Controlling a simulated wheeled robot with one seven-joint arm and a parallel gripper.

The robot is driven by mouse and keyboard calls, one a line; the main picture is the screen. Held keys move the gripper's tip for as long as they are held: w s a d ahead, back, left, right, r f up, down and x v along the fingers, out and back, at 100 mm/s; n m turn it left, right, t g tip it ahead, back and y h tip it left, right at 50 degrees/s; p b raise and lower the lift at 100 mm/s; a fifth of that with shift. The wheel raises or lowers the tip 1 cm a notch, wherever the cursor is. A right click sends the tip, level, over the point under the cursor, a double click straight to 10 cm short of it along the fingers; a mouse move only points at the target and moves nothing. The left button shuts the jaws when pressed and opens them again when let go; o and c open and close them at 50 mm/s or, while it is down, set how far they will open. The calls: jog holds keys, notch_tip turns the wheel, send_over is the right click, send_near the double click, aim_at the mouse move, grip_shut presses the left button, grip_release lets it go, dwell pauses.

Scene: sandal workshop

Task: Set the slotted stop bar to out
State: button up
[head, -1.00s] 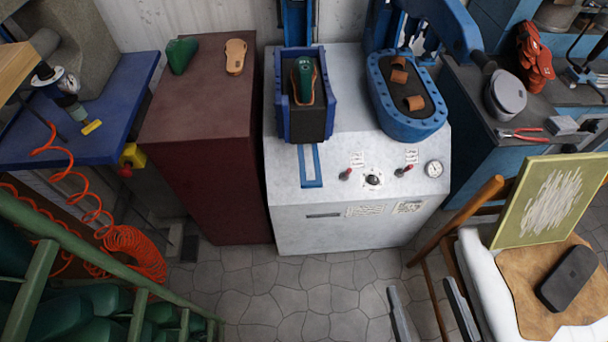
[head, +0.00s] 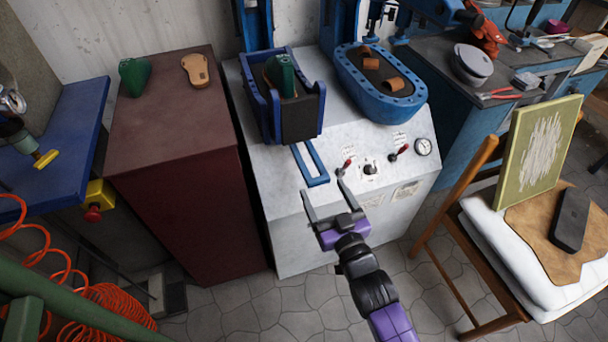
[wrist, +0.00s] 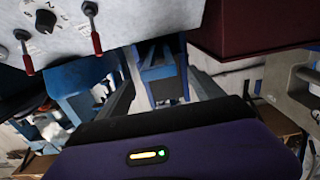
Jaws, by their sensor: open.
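The slotted stop bar (head: 318,182), a blue flat bar with a long slot, runs from below the left blue press box (head: 297,118) down over the pale machine's sloping front. My gripper (head: 323,187) is open, its two grey fingers pointing up at the bar's front end, which shows between the fingertips in the head view. In the wrist view a blue part (wrist: 160,85), seemingly the bar, shows between the open fingers of my gripper (wrist: 165,62). I see no clear contact, and the depth gap is hard to tell.
Red-tipped levers (head: 400,152) and a dial (head: 370,168) sit just right of the bar; they also show in the wrist view. A maroon cabinet (head: 185,190) stands close on the left. A chair (head: 480,270) stands at right. Tiled floor is clear in front of the machine.

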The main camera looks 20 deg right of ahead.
aim_at(317, 178)
jog(key=w, duration=0.7)
jog(key=shift+w, duration=0.3)
grip_shut()
